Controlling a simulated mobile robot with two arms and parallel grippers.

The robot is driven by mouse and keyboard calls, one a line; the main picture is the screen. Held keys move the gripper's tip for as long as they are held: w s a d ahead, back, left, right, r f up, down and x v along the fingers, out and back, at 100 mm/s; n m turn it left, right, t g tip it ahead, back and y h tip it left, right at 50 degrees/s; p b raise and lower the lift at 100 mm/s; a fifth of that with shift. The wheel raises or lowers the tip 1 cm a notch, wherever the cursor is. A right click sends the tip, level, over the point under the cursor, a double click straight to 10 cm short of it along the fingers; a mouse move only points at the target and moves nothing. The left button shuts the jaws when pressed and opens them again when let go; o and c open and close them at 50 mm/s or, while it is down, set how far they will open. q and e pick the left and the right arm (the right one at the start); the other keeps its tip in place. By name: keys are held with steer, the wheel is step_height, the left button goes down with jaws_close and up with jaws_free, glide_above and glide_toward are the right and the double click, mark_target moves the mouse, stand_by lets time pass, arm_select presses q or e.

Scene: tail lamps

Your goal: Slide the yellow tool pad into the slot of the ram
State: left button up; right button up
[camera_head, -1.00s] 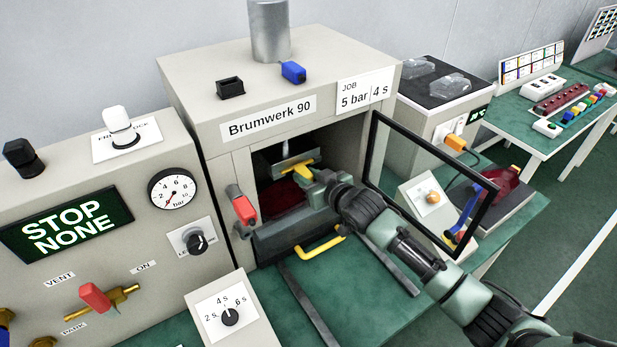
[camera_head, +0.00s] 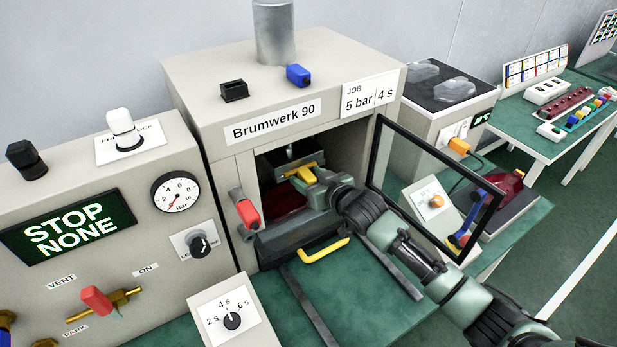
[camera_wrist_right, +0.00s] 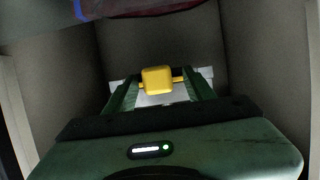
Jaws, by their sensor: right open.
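The yellow tool pad (camera_head: 304,173) is inside the open press, at the underside of the ram (camera_head: 289,155). How far it sits in the ram's slot cannot be told; the slot is hidden. My right gripper (camera_head: 313,180) reaches into the press opening from the right, its tips right at the pad. In the right wrist view, the yellow pad (camera_wrist_right: 157,80) shows between the green fingers of the right gripper (camera_wrist_right: 160,92), which are apart, with a light plate behind it. My left gripper is in no view.
The press guard (camera_head: 378,150) with its dark frame stands swung open to the right of my arm. A yellow handle (camera_head: 324,250) is on the dark drawer front below the opening. A red handle (camera_head: 246,212) is at the opening's left edge.

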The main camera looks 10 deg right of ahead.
steer(key=shift+s+d+r, duration=0.1)
steer(key=shift+s+d, duration=0.15)
steer(key=shift+s, duration=0.35)
steer(key=b+v, duration=0.1)
steer(key=v, duration=0.4)
steer(key=shift+s+r+b, duration=0.15)
steer(key=shift+s+b, duration=0.15)
steer(key=shift+s+d+r, duration=0.2)
steer(key=shift+s+r, duration=0.05)
steer(key=shift+s, duration=0.1)
